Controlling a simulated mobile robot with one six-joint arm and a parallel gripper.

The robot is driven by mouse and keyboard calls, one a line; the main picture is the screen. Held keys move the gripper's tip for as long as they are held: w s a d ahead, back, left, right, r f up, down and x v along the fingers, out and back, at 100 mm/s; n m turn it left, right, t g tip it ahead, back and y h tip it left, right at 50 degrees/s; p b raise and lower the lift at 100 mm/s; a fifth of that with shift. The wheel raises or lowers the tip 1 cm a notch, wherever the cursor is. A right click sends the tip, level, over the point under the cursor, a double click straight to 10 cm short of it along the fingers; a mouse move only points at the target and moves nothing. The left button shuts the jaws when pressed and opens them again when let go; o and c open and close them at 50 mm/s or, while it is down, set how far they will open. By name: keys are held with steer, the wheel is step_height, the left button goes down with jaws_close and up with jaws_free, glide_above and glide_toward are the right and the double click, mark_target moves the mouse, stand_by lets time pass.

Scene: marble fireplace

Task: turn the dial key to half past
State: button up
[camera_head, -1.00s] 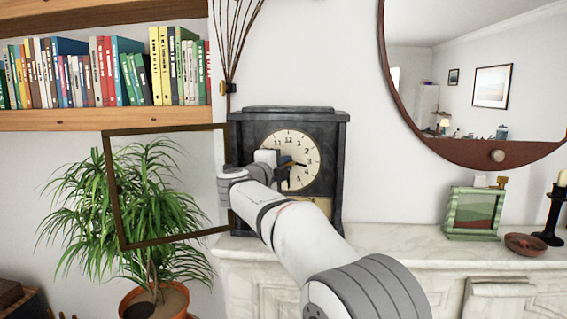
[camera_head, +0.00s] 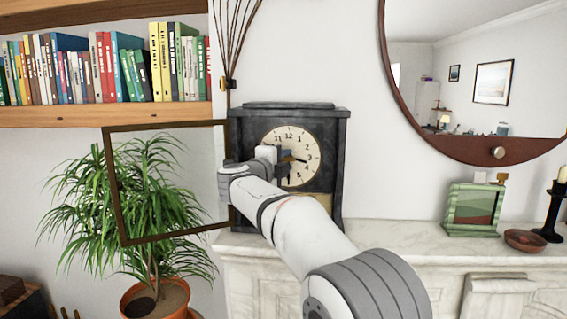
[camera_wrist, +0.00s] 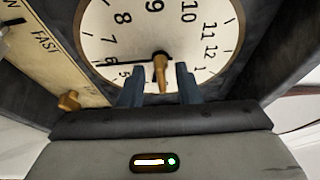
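The clock (camera_head: 333,133) is dark, with a cream dial (camera_head: 304,141). My gripper (camera_head: 287,160) is at the dial's front and hides part of its left side. In the wrist view, the brass key (camera_wrist: 162,72) is at the dial's middle, between the two fingers of my gripper (camera_wrist: 161,68). The fingers are open, with gaps on both sides of the key. A dark thin hand (camera_wrist: 128,62) points left there, close to the 6. In the head view a dark hand (camera_head: 300,159) points right, toward about 3 to 4.
The framed glass door (camera_head: 118,190) stands open to the left, before a potted plant (camera_head: 155,215). A brass knob (camera_wrist: 69,100) sits on a plate marked FAST. A green frame (camera_head: 473,210), bowl (camera_head: 525,240) and candlestick (camera_head: 552,212) stand right on the mantel (camera_head: 390,242).

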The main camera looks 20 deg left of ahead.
steer(key=s+a+b, duration=0.1)
steer(key=s+b, duration=0.1)
steer(key=s, duration=0.5)
steer(key=shift+s+a+b, duration=0.15)
steer(key=shift+s+b, duration=0.15)
steer(key=shift+s, duration=0.05)
steer(key=d+r+n+y, duration=0.2)
steer(key=d+n+y, duration=0.6)
steer(key=d+n, duration=0.55)
steer(key=s+d+f+n+g+h, duration=0.5)
steer(key=s+d+f+g, duration=0.9)
steer(key=s+d+f, duration=1.6)
steer(key=shift+s+f+n, duration=0.3)
steer(key=shift+s+n, duration=0.25)
steer(key=shift+n, duration=0.1)
